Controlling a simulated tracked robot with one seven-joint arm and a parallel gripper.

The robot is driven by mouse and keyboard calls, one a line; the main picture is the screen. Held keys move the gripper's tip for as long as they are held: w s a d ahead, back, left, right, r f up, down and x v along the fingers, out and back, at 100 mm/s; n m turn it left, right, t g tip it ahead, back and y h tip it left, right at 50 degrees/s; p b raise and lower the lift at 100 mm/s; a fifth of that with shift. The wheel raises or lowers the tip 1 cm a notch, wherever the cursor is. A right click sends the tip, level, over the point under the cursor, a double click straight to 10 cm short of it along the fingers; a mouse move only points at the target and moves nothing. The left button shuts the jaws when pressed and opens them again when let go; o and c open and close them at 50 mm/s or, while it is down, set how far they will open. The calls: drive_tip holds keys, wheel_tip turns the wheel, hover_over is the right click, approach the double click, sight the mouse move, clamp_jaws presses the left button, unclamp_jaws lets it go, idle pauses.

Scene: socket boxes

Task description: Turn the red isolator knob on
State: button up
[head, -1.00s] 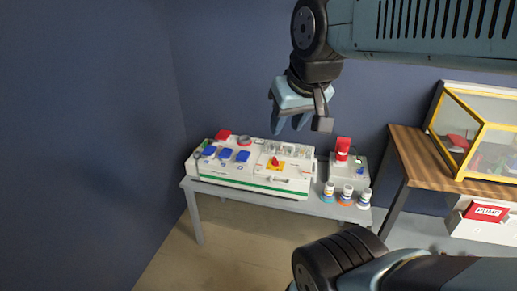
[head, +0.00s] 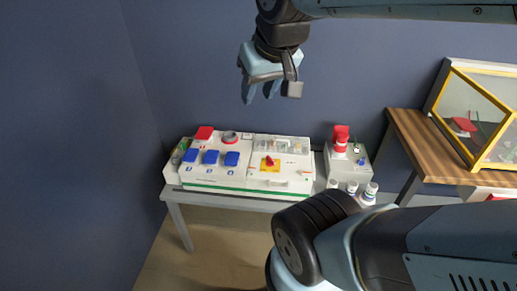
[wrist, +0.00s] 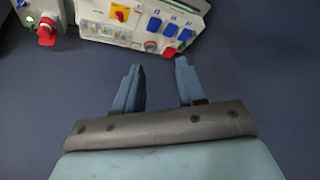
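The red isolator knob (head: 269,162) sits on a yellow plate on the right half of the white socket box (head: 215,184) in the head view. It also shows in the wrist view (wrist: 120,14), near the top edge. The knob's exact angle is too small to tell. My gripper (head: 260,92) is in the air above the box, empty, with its fingers pointing down. In the wrist view its two fingers (wrist: 157,85) are well apart with nothing between them.
Blue socket covers (head: 211,157) and a red cover (head: 204,133) are on the box's left half. A grey box with a red plug (head: 340,138) stands to the right, with several small bottles (head: 352,188) before it. A wooden table (head: 420,145) carries a yellow-framed case (head: 482,110).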

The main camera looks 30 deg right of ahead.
drive_tip(key=shift+w+d, duration=0.1)
drive_tip(key=shift+w, duration=0.05)
drive_tip(key=n+g, duration=0.2)
drive_tip(key=g, duration=0.4)
hover_over(270, 158)
wheel_tip(270, 158, down, 33)
wheel_tip(270, 158, down, 13)
drive_tip(key=shift+w+d+f, duration=0.1)
drive_tip(key=shift+f, duration=0.05)
clamp_jaws()
